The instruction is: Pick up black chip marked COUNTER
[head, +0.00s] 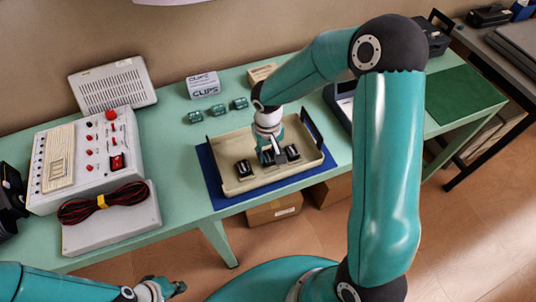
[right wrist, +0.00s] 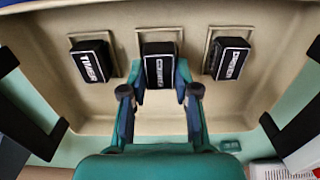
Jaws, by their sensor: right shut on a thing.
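The black chip marked COUNTER (right wrist: 159,66) is the middle one of three in the right wrist view, in a beige tray (head: 228,149). My right gripper (head: 272,157) reaches down into the tray, shut with a finger on each side of this chip. It also shows in the right wrist view (right wrist: 159,80). In the head view the gripper largely hides the chip. I cannot tell whether the chip is lifted clear of its frame. My left gripper (head: 168,288) is low at the left, away from the tray, and its jaw state is unclear.
A chip marked TIMER (right wrist: 91,62) and another black chip (right wrist: 229,58) with a hard-to-read label sit at either side in the tray. Dark handles stand at the tray's ends. Green clip blocks (head: 217,109) lie behind; a white control panel (head: 87,155) stands left.

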